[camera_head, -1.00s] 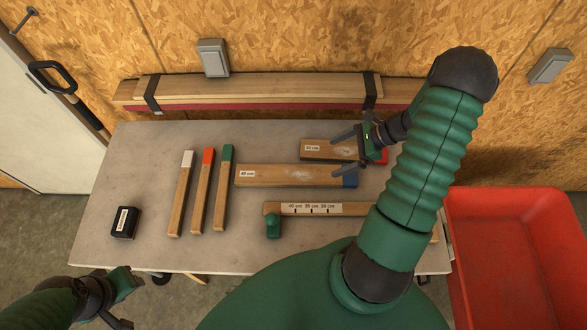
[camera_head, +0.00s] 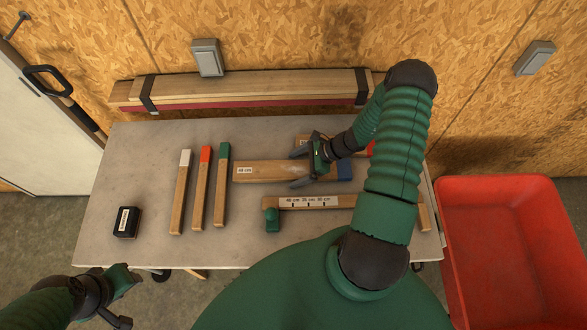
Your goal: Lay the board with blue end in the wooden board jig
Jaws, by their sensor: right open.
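The board with blue end (camera_head: 268,171) lies flat on the table, its 40 cm label at the left and its blue end (camera_head: 345,171) at the right. My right gripper (camera_head: 298,170) is open, its fingers spread across this board right of its middle. I cannot tell whether they touch it. The wooden board jig (camera_head: 310,202) lies in front of the board, with a printed length scale and a green clamp (camera_head: 271,216) at its left; my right arm covers part of its right side. My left gripper (camera_head: 124,300) hangs empty off the table's front left edge, its jaws unclear.
A red-ended board (camera_head: 303,140) lies behind, mostly hidden by my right arm. Three narrow sticks with white (camera_head: 184,157), red (camera_head: 206,154) and green (camera_head: 224,151) ends lie left. A black box (camera_head: 126,222) sits front left. A red bin (camera_head: 510,190) stands right of the table (camera_head: 130,160).

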